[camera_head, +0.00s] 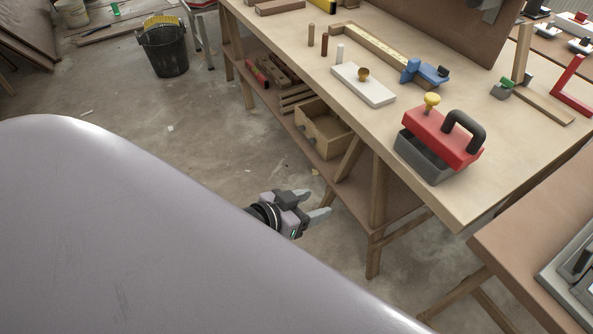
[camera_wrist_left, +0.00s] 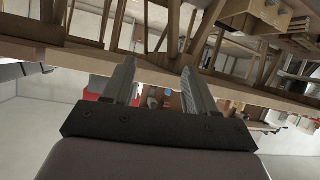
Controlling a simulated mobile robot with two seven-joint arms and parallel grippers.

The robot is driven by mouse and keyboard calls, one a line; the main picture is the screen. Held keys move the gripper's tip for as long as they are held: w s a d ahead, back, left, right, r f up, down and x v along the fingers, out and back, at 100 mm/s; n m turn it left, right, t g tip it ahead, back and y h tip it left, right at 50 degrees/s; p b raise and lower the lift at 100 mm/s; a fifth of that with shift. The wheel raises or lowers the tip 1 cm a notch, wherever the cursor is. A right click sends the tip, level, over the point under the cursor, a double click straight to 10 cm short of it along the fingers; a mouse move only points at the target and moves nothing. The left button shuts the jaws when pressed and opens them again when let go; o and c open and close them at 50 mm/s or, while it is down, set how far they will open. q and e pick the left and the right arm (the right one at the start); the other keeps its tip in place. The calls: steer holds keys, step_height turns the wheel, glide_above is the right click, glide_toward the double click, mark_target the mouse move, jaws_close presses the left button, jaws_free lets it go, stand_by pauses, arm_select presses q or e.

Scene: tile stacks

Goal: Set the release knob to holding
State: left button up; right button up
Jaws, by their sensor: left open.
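A red block with a black arched handle and a yellow knob (camera_head: 432,100) sits on a dark grey box-like base (camera_head: 425,160) near the front edge of the workbench. The knob stands up at the left end of the red top (camera_head: 438,136). Which setting the knob is in cannot be told. My left gripper (camera_head: 318,203) is open and empty, in front of the bench and below its top, left of and lower than the red block. Its two apart fingers also show in the left wrist view (camera_wrist_left: 157,66). My right gripper is not in view.
A white plate with a brass knob (camera_head: 363,74) and a blue clamp-like tool (camera_head: 424,73) lie on the workbench (camera_head: 395,117). A wooden drawer (camera_head: 323,128) sits on the lower shelf. A second table (camera_head: 520,245) stands at the right. A black bucket (camera_head: 164,48) is on the floor.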

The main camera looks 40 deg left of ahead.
arm_select(q)
steer(key=shift+s+a+f, duration=0.1)
steer(key=shift+s+f, duration=0.25)
steer(key=shift+s, duration=0.5)
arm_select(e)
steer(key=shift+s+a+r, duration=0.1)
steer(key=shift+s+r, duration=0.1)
arm_select(q)
steer(key=s+f+g+y+p, duration=0.1)
steer(key=s+f+y+p, duration=0.1)
steer(key=s, duration=0.7)
steer(key=shift+s+d+f+g+p, duration=0.3)
steer(key=shift+d+f+g+p, duration=0.25)
steer(key=shift+p, duration=0.55)
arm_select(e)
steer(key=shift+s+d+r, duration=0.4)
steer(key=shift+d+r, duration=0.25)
